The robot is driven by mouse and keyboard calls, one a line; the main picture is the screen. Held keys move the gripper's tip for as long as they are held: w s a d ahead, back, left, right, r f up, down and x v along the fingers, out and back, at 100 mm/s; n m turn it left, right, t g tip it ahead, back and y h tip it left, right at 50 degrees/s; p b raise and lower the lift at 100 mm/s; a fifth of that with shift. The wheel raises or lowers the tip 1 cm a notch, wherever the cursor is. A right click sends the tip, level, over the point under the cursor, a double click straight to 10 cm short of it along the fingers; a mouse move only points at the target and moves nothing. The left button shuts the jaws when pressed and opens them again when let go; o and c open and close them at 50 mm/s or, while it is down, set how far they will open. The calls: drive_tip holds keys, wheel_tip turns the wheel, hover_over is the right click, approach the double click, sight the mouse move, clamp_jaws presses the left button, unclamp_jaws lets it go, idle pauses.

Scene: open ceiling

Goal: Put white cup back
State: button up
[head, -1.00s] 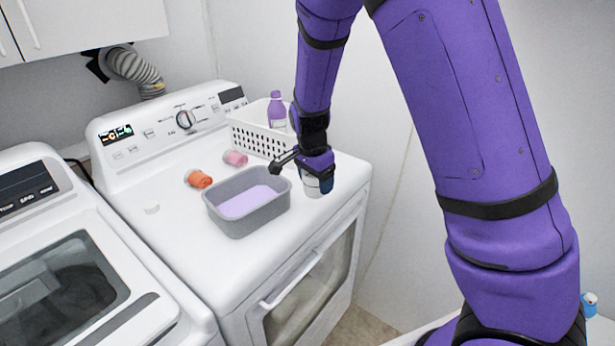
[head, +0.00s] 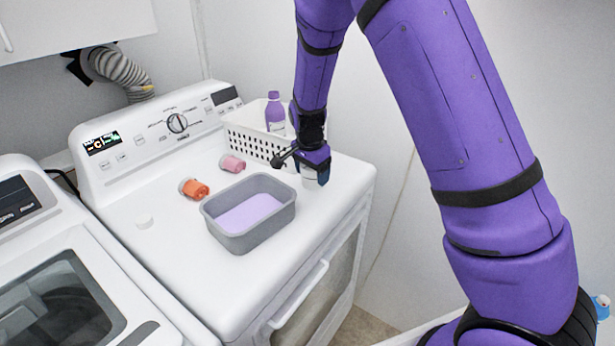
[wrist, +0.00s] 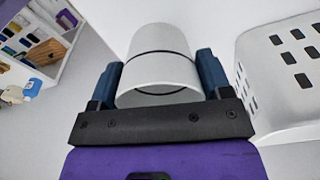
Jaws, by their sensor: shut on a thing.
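The white cup (wrist: 160,62) is between the two blue fingers of my gripper (wrist: 160,75) in the wrist view. It has a thin dark line around it. My gripper is shut on it. In the head view, my gripper (head: 315,177) points down over the right part of the white dryer top (head: 335,195), beside the white basket. The cup shows only partly there (head: 308,172), mostly hidden by the gripper. I cannot tell whether its base touches the dryer top.
The white perforated basket (head: 250,141) holds a purple bottle (head: 275,112). A grey tub (head: 248,235) with lilac contents stands in front. An orange cup (head: 194,189) and a pink cup (head: 232,163) lie behind the tub. The dryer's front right top is clear.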

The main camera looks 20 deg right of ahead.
sight(307, 177)
drive_tip(key=shift+w+a+f, duration=0.15)
drive_tip(key=shift+w, duration=1.35)
drive_tip(key=shift+w+f, duration=0.2)
drive_tip(key=shift+w, duration=0.05)
drive_tip(key=shift+f, duration=1.55)
drive_tip(key=shift+f, duration=0.15)
drive_tip(key=o, duration=1)
drive_tip(key=shift+c, duration=0.2)
drive_tip(key=r, duration=0.8)
drive_tip(key=s+a+r, duration=0.1)
drive_tip(key=r, duration=0.3)
drive_tip(key=shift+a+r, duration=0.1)
drive_tip(key=shift+r, duration=0.1)
